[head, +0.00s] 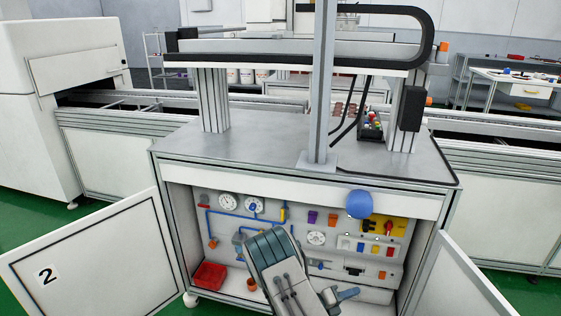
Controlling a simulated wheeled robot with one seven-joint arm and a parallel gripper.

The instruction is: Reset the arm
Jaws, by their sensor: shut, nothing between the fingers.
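My gripper (265,244) shows at the bottom centre, at the end of my grey arm. It is shut and empty, in front of the open cabinet (173,212) below the workbench. Its fingertips are hard to make out at this angle. It appears apart from the panel of gauges and valves (271,214) behind it, and it hides part of the panel's lower middle.
Cabinet doors stand open at left (88,262) and right (465,283). A red bin (209,275) and a small orange pot (251,284) sit low inside. A blue ball (359,204) shows before the cabinet's upper right. The grey benchtop (258,140) has a post (322,90).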

